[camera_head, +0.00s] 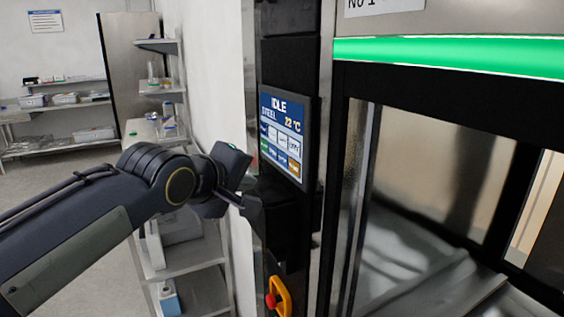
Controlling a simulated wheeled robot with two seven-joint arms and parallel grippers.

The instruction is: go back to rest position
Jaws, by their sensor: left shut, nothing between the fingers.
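My left gripper (250,205) reaches in from the left on its dark arm. It is shut and empty, close in front of the black control column of the washer, just below and left of the control screen (282,137). The screen reads IDLE and 22 °C. I cannot tell whether the fingers touch the column. My right gripper is not in view.
The washer chamber (430,230) stands open to view at the right, under a lit green strip (450,55). A red knob with a yellow guard (278,297) sits low on the column. Metal shelves (185,265) stand behind my left arm. Open floor lies at the left.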

